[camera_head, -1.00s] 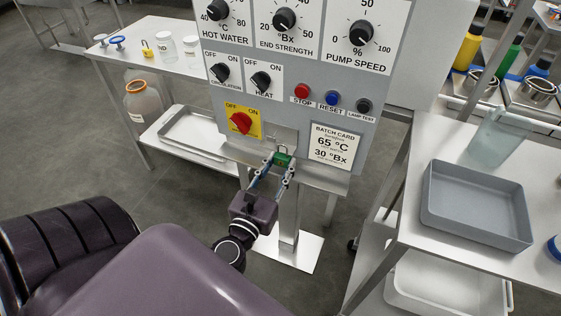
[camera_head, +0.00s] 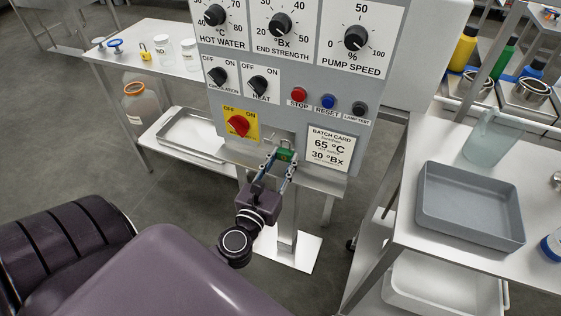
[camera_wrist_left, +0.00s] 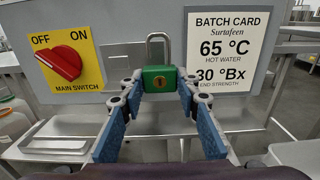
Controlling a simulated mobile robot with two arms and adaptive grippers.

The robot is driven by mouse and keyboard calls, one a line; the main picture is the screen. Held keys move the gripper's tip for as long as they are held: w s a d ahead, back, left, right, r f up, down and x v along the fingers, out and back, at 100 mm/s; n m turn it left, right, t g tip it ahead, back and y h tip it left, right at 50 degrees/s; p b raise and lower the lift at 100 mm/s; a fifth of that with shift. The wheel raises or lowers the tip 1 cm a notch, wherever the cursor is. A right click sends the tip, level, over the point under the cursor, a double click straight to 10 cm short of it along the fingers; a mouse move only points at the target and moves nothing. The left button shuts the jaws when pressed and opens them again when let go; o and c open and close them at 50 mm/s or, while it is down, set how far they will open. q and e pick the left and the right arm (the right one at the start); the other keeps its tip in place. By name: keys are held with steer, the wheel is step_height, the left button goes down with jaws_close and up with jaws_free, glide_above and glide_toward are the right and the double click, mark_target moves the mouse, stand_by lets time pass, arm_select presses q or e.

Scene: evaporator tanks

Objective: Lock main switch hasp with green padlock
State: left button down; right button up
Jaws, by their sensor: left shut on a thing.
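My left gripper (camera_head: 285,157) is shut on the green padlock (camera_head: 286,154), in front of the lower edge of the control panel. In the left wrist view the padlock (camera_wrist_left: 158,80) is upright between the fingertips (camera_wrist_left: 159,84), with its keyhole plate facing me and its steel shackle (camera_wrist_left: 158,36) pointing up. The red main switch (camera_head: 238,125) sits on a yellow OFF/ON plate left of the padlock. Metal hasp hardware (camera_head: 278,138) shows faintly on the panel just above the padlock; I cannot tell whether the shackle passes through it. My right gripper is out of view.
The batch card (camera_head: 330,148) is right of the padlock, and a metal ledge (camera_head: 238,156) runs below the panel. A yellow padlock (camera_head: 144,56) and jars stand on the left table. A grey tray (camera_head: 470,205) is on the right table.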

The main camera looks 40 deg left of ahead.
arm_select(q)
steer(key=shift+x, duration=1.35)
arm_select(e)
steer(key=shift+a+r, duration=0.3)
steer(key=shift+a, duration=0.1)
arm_select(q)
steer(key=shift+f, duration=0.1)
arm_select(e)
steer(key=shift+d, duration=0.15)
arm_select(q)
steer(key=shift+s+a, duration=0.1)
steer(key=shift+a, duration=0.45)
steer(key=shift+s+a+f, duration=0.1)
steer(key=shift+s+a, duration=0.05)
steer(key=shift+a, duration=0.45)
steer(key=shift+s+a, duration=0.15)
steer(key=shift+a, duration=0.45)
steer(key=shift+s+a, duration=0.1)
steer(key=shift+a, duration=0.35)
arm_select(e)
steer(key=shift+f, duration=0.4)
arm_select(q)
steer(key=shift+s+a, duration=0.1)
steer(key=shift+a, duration=0.2)
steer(key=shift+b, duration=0.3)
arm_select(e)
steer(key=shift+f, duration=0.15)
